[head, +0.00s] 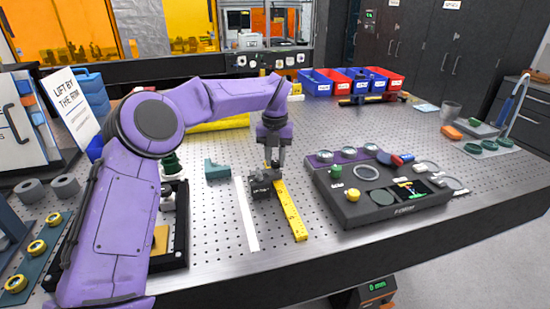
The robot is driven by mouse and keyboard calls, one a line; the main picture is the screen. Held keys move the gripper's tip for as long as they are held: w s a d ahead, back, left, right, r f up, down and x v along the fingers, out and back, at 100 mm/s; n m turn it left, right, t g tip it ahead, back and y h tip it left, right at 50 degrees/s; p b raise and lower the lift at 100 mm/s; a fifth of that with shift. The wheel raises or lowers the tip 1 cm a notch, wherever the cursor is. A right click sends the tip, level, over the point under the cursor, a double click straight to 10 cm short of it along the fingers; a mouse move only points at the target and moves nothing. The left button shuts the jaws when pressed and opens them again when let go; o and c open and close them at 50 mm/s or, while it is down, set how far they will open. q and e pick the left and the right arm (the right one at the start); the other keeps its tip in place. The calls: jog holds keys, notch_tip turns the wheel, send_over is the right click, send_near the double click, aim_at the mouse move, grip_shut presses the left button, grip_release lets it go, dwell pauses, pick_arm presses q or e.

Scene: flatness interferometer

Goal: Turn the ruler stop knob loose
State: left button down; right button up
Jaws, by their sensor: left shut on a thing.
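The yellow ruler (289,210) lies on the perforated metal table, angled toward its front edge. A dark ruler stop block (263,187) with small lettering sits at the ruler's far part. My left gripper (273,162) reaches down from above and is shut at the top of this block, on what appears to be the stop knob. The fingers mostly hide the knob, so I cannot tell whether it is tight or loose. My right gripper is not in view.
A dark tray (350,213) marked "FORM" with round optics stands right of the ruler. A white strip (247,214) lies left of it, and a teal block (216,170) stands farther left. Red and blue bins (320,88) line the back.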

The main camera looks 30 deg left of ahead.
pick_arm(q)
jog(key=n+b, duration=0.3)
jog(key=n, duration=0.1)
jog(key=shift+f, duration=0.15)
jog(key=n+b, duration=0.3)
jog(key=n, duration=0.1)
jog(key=shift+n, duration=0.4)
jog(key=n+b, duration=0.3)
jog(key=n, duration=0.1)
jog(key=shift+n+b, duration=1.05)
jog(key=shift+n, duration=0.95)
jog(key=c, duration=0.8)
grip_release()
jog(key=shift+c, duration=0.2)
